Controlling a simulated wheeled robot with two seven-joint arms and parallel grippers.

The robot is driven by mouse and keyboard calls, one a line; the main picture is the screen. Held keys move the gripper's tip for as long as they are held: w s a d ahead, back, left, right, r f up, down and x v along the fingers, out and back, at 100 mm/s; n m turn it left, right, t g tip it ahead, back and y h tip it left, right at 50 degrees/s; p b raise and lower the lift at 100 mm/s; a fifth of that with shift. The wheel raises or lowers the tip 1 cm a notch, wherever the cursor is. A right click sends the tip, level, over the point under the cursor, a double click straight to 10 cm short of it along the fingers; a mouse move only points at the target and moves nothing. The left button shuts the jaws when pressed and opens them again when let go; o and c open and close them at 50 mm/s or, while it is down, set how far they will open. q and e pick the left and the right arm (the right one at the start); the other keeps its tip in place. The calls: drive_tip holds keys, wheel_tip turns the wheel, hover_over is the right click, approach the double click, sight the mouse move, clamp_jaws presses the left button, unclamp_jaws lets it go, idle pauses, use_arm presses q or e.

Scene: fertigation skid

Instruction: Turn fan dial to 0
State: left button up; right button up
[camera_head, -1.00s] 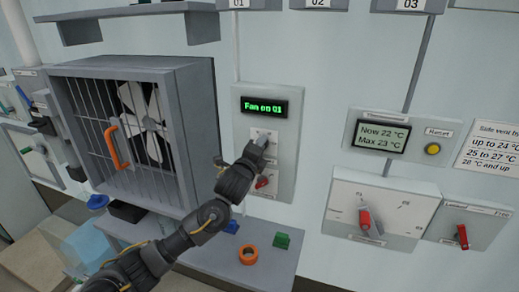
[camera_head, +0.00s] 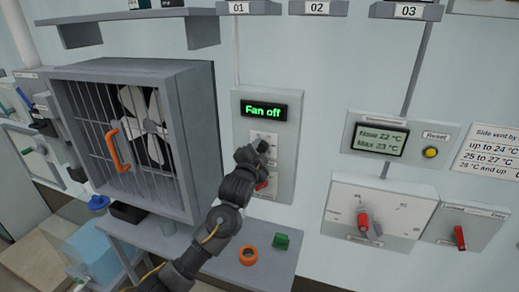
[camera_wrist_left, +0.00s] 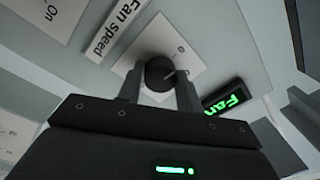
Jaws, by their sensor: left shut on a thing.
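The fan control panel (camera_head: 287,176) is on the wall right of the caged fan (camera_head: 146,124). Its display (camera_head: 264,110) reads "Fan off" in green; part of it also shows in the left wrist view (camera_wrist_left: 230,97). The fan dial is a dark round knob (camera_wrist_left: 157,73) on a white plate, beside a "Fan speed" label (camera_wrist_left: 117,28). My left gripper (camera_wrist_left: 157,88) is shut on the dial, one finger on each side. In the head view, the left gripper (camera_head: 258,151) covers much of the dial. My right gripper is not in view.
A red switch (camera_head: 262,184) sits just below my left gripper on the same panel. Below is a grey shelf (camera_head: 222,262) with an orange ring (camera_head: 248,256) and a green block (camera_head: 281,242). A thermometer display (camera_head: 380,139) and a larger red-handled dial (camera_head: 363,222) are to the right.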

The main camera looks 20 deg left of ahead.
use_arm(q)
drive_tip(key=shift+n, duration=0.7)
drive_tip(key=o, duration=1)
drive_tip(key=shift+s, duration=0.1)
drive_tip(key=shift+s+f, duration=0.15)
drive_tip(key=shift+s, duration=0.15)
drive_tip(key=shift+s+a+f+b, duration=0.1)
drive_tip(key=shift+s+b, duration=0.65)
drive_tip(key=shift+s, duration=1.8)
drive_tip(key=shift+s+a+b, duration=0.1)
drive_tip(key=shift+s+b, duration=0.65)
drive_tip(key=shift+s, duration=1.75)
